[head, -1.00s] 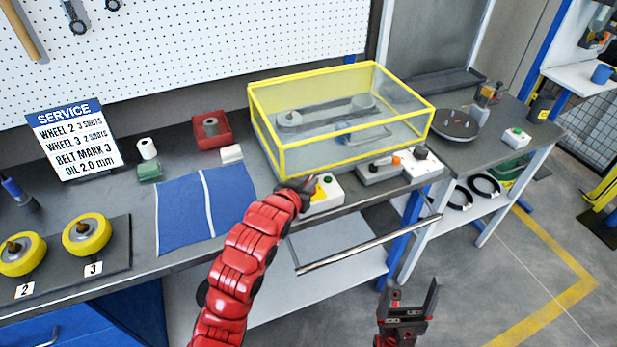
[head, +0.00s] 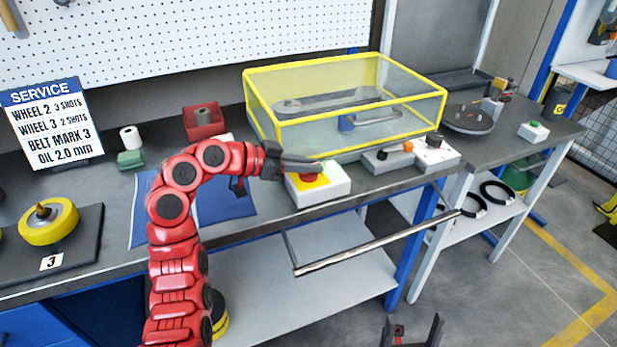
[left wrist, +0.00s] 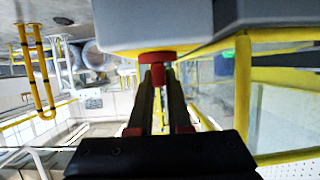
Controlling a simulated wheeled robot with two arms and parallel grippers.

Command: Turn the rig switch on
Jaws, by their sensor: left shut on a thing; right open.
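A white switch box (head: 335,189) with a yellow plate, a red button (head: 309,179) and a green button (head: 331,166) stands at the bench's front edge. My left gripper (head: 322,163) reaches across its top from the left. In the left wrist view, its fingers (left wrist: 158,80) are closed around a red piece (left wrist: 155,57) beside the pale box, which looks like the red button. A grey box with an orange-tipped lever (head: 386,159) and a white box with a dark knob (head: 435,152) stand to the right. My right gripper (head: 412,330) is open and empty at the bottom edge.
A clear cover with a yellow frame (head: 345,128) stands behind the boxes. A metal bar (head: 375,243) juts out before the bench. A blue mat (head: 225,205) lies to the left. A turntable (head: 469,119) and a green-button box (head: 533,132) are farther right.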

